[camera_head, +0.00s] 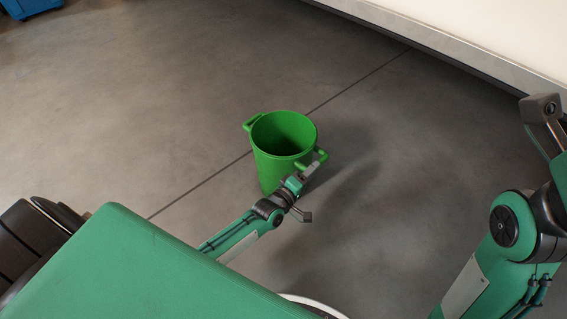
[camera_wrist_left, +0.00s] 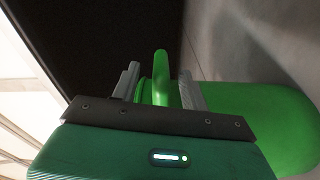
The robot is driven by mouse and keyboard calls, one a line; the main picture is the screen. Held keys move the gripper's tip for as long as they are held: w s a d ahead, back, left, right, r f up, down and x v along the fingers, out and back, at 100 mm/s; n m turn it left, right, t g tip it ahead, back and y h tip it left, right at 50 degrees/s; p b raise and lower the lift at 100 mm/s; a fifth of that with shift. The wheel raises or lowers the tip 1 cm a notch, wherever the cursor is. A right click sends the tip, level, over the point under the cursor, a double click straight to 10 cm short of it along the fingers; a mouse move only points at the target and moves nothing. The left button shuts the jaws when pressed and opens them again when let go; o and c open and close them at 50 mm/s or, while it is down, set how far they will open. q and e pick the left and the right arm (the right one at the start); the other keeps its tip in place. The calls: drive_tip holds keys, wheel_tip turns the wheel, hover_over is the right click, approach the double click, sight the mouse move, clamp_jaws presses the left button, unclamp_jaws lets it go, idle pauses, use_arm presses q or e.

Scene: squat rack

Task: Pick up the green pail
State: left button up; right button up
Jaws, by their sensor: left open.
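The green pail (camera_head: 275,170) stands upright on the floor near the middle of the head view, with a loop handle on its left side and another on its right. My left gripper (camera_head: 311,170) is at the right-hand handle (camera_head: 322,157). In the left wrist view, the handle (camera_wrist_left: 160,72) shows between the two grey fingers of my left gripper (camera_wrist_left: 161,88), which is open around it. The pail's side (camera_wrist_left: 275,115) shows to the right there. The fingertips are partly hidden in the head view. My right arm shows at the right edge, but its gripper is out of view.
The grey floor (camera_head: 150,90) around the pail is clear. A pale wall with a baseboard (camera_head: 470,50) runs along the upper right. A blue object (camera_head: 30,8) sits at the far upper left.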

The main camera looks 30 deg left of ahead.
use_arm(q)
drive_tip(key=shift+b+x, duration=1)
drive_tip(key=shift+x, duration=0.95)
drive_tip(key=shift+a, duration=0.15)
clamp_jaws()
